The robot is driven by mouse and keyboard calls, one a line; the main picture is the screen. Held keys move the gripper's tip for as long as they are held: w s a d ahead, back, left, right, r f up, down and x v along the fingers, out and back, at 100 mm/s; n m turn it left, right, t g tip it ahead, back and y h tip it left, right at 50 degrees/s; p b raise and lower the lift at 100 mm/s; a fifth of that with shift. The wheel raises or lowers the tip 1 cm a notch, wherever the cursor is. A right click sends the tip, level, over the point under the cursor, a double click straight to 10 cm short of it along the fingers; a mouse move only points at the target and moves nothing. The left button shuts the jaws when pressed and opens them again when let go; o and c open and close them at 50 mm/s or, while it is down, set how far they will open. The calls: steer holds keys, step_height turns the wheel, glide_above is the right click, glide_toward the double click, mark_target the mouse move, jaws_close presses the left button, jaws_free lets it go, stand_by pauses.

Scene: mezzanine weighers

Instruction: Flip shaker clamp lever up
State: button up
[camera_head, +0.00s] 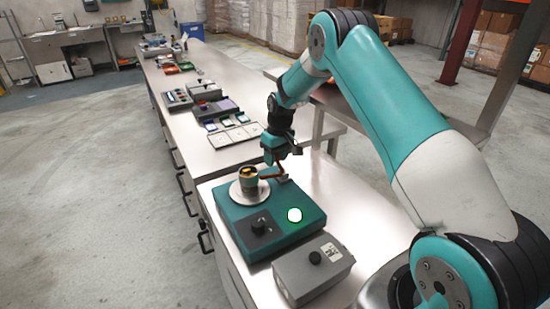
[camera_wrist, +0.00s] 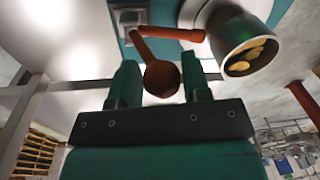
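The shaker (camera_head: 243,222) is a teal box on the bench with a round dish (camera_head: 240,196) on top. A metal cup (camera_head: 248,178) stands on the dish; in the wrist view the cup (camera_wrist: 245,45) shows tan round pieces inside. The clamp lever (camera_head: 271,177) is orange-red, beside the cup. In the wrist view the lever (camera_wrist: 150,48) ends in a round knob between the fingers of my gripper (camera_wrist: 160,66). The fingers are apart, one on each side of the knob; whether they touch it I cannot tell. My gripper (camera_head: 280,161) points down over the shaker's back edge.
The shaker has a dark knob (camera_head: 261,226) and a lit green-white button (camera_head: 294,215). A grey box (camera_head: 313,271) with a black knob stands in front of it. Trays and small devices (camera_head: 208,99) line the bench behind. Bare bench lies right of the shaker.

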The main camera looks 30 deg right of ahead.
steer(key=shift+o, duration=1)
steer(key=shift+s+d+r+b, duration=0.15)
steer(key=shift+r+b, duration=0.55)
steer(key=shift+r, duration=1.2)
steer(key=shift+w+d+r+b, duration=0.15)
steer(key=shift+r+b, duration=0.55)
steer(key=shift+r, duration=1.15)
steer(key=shift+s, duration=0.1)
